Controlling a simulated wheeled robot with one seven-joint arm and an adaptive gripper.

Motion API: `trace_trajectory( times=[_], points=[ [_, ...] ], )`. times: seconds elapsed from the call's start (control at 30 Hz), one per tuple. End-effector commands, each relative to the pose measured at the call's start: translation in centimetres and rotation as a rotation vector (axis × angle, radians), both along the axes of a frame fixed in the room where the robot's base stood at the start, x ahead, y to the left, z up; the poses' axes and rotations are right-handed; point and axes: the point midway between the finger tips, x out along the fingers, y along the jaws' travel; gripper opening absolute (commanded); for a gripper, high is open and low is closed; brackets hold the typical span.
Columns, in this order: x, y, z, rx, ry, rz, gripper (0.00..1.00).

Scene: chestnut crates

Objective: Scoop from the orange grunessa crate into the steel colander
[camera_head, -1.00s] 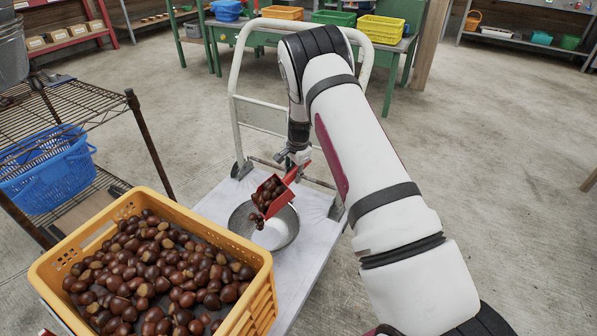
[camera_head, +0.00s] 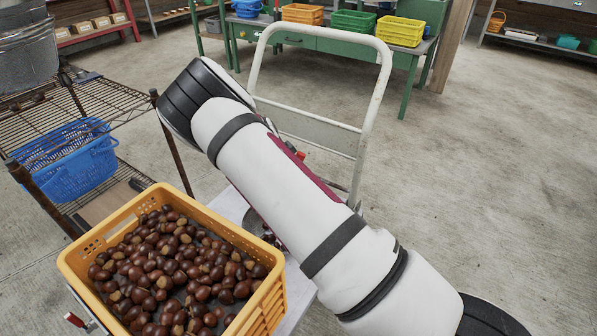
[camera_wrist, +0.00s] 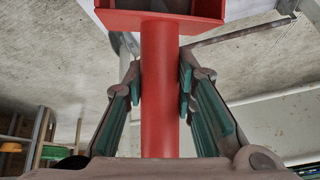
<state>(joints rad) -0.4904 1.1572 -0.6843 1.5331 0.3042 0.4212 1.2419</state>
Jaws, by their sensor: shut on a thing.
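The orange crate (camera_head: 82,268) stands at the lower left in the head view, holding many brown chestnuts (camera_head: 170,265). The steel colander (camera_head: 252,222) is mostly hidden behind my arm on the cart top. A few chestnuts (camera_head: 268,238) show inside its visible part. In the wrist view my gripper (camera_wrist: 160,82) is shut on the red handle of the scoop (camera_wrist: 160,110). The scoop's pan is cut off at the top of that view, so I cannot tell its contents. In the head view my arm hides the gripper; only a bit of red shows beside the arm.
The cart's white handle frame (camera_head: 372,120) rises behind my arm. A wire rack (camera_head: 75,100) with a blue basket (camera_head: 70,165) stands at the left. A green table (camera_head: 330,50) with crates is at the back. The floor at the right is clear.

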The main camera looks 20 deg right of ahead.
Motion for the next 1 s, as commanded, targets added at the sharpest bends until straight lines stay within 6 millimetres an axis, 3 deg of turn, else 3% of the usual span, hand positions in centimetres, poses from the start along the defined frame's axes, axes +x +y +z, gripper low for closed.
trace_trajectory(
  times=[0.47,1.0],
  points=[
    [-0.4,3.0,1.3,-0.184,-0.026,0.003,0.0],
    [-0.4,3.4,1.7,-0.213,-0.032,0.001,0.0]
  ],
)
